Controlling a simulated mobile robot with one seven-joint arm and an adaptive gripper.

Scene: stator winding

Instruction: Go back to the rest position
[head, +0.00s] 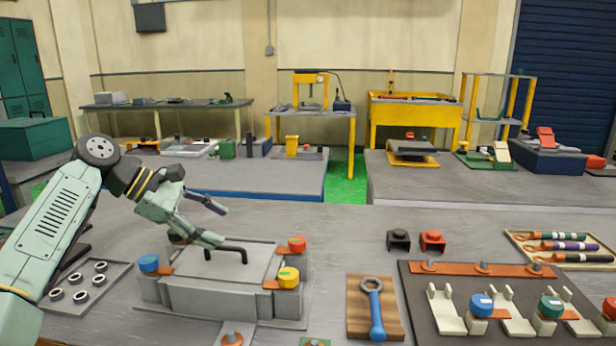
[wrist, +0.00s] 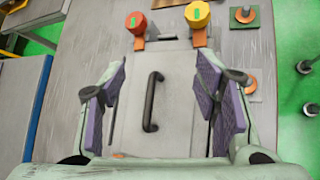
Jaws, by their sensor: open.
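My gripper (head: 215,222) is open and empty above the left part of a grey fixture (head: 192,298). In the wrist view my gripper (wrist: 163,95) has its purple-padded fingers spread wide. Between them, in the picture, lies the fixture's lid with a black handle (wrist: 152,102). Blue (head: 148,263), red (head: 297,244) and yellow (head: 288,277) knobs sit at the fixture's corners. Part of the fixture's back left is hidden behind my gripper.
A tray of rings (head: 112,283) lies at the left. A wooden board (head: 357,322) with a blue wrench (head: 375,308) lies right of the fixture. A dark plate (head: 420,318) with white holders and a tool tray (head: 515,237) are farther right. The air above the table's middle is free.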

